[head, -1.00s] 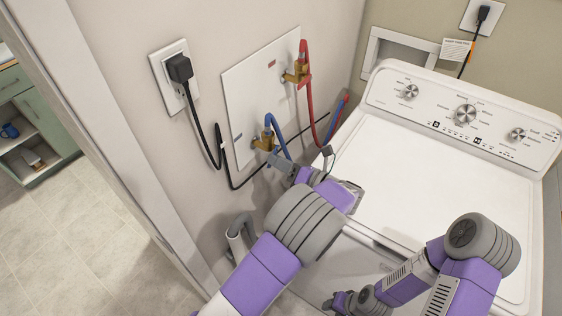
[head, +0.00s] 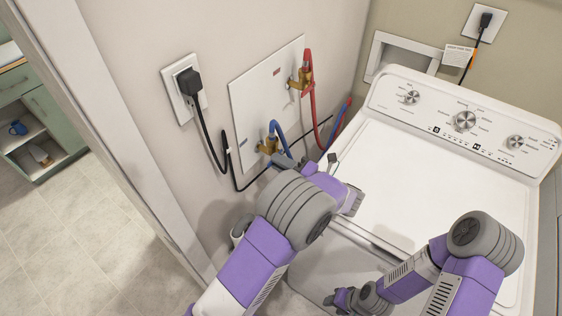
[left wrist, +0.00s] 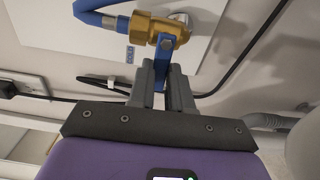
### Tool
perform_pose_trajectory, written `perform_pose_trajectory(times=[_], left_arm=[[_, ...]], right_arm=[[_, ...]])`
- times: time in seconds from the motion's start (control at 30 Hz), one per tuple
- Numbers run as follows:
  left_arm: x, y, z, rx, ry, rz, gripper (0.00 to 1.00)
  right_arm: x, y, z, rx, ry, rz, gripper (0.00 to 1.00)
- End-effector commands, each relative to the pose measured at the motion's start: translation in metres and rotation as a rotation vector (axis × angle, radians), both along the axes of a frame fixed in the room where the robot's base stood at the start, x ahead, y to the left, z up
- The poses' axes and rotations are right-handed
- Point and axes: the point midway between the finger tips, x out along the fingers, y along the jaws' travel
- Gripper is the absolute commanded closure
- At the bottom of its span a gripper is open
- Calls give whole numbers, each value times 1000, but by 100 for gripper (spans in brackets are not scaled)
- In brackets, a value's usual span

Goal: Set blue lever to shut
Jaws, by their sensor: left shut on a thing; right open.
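The blue lever (left wrist: 164,50) is on the brass cold-water valve (left wrist: 154,28) in the left wrist view. It runs from the valve down between the fingers of my left gripper (left wrist: 166,80), which is shut on its end. In the head view the cold valve (head: 268,145) is low on the white wall panel (head: 248,100). My left gripper (head: 284,163) is just below it, mostly hidden by my own wrist, and the lever cannot be made out there. My right gripper (head: 343,299) is open and empty in front of the washer.
The blue hose (head: 281,136) and red hose (head: 311,92) come from the two valves. A black cord hangs from the plug (head: 189,82) across the wall close to my left gripper. The washer (head: 440,165) stands to the right, its top clear.

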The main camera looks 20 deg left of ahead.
Motion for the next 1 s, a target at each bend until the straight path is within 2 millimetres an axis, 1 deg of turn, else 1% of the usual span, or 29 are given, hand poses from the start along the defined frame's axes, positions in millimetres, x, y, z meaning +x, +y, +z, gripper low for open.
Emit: perform_pose_trajectory(times=[0.23,0.63,0.67,0.8,0.83,1.0], left_arm=[[-1,0,1,16,45,3,100],[-1,0,1,18,51,3,100],[-1,0,1,18,51,3,78],[-1,0,1,18,49,2,57],[-1,0,1,18,49,2,55],[0,0,1,17,47,1,55]], right_arm=[[0,0,3,0,0,0,57],[0,0,3,0,0,0,57],[0,0,3,0,0,0,57],[0,0,3,0,0,0,57],[0,0,3,0,0,0,57],[0,0,3,0,0,0,57]])
